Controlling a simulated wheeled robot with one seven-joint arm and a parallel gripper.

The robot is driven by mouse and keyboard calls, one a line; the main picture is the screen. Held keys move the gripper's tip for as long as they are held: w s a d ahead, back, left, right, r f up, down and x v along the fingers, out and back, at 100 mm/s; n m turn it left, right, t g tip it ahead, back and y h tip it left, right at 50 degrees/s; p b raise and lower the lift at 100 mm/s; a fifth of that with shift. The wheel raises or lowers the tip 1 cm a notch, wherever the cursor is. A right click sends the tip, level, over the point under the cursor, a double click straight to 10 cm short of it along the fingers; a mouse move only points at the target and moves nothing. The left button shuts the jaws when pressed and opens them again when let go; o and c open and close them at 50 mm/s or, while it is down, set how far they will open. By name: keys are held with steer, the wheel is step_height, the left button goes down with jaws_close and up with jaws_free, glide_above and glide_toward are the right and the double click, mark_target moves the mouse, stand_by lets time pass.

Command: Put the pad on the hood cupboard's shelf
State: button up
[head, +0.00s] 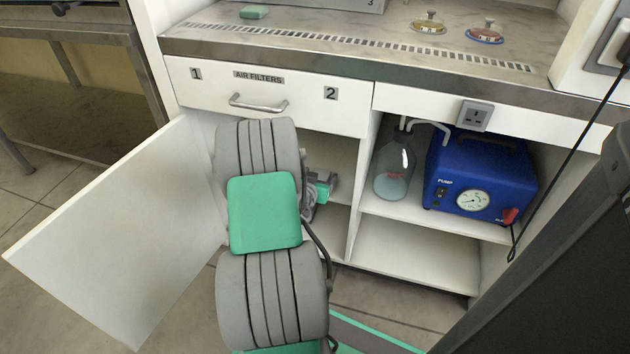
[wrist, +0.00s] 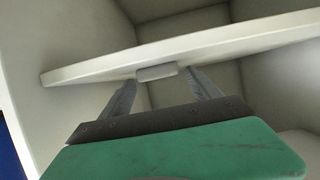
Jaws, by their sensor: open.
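The hood cupboard under the drawer stands open, and its shelf (head: 337,182) shows behind my arm. In the wrist view the shelf's edge (wrist: 245,38) crosses the picture, which seems to be turned over. A small pale block, which looks like the pad (wrist: 157,72), is against the shelf near this edge. It seems to lie on the shelf's upper face. My gripper (wrist: 160,76) is open, with one finger on each side of the pad; whether either touches it is unclear. In the head view the gripper (head: 322,187) is partly visible inside the cupboard, and the pad is hidden.
The open door (head: 120,225) swings out at left. A drawer (head: 270,97) is just above my arm. A divider separates the right bay, with a blue pump (head: 478,170) and a glass bottle (head: 394,172). A green block (head: 254,12) lies on the worktop above.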

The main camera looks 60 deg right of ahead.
steer(key=p+v, duration=0.3)
steer(key=v, duration=0.9)
steer(key=w+a+r+n+t+y, duration=0.1)
steer(key=w+a+r+n+y, duration=0.2)
steer(key=w+a, duration=0.6)
steer(key=w+a+r+n+t+y, duration=0.1)
steer(key=w+a+n+y, duration=0.35)
steer(key=a, duration=0.85)
steer(key=s+a+r+n+y, duration=0.1)
steer(key=a+r+n+y, duration=0.1)
steer(key=a, duration=0.4)
steer(key=s+a+r+n+g+y, duration=0.1)
steer(key=s+a+r+n+y, duration=0.1)
steer(key=a, duration=0.5)
steer(key=s+a+r+n+g+y, duration=0.1)
steer(key=s+a+r+n+y, duration=0.1)
steer(key=a+n, duration=0.2)
steer(key=a, duration=0.3)
steer(key=shift+r+n, duration=0.25)
steer(key=shift+n, duration=0.1)
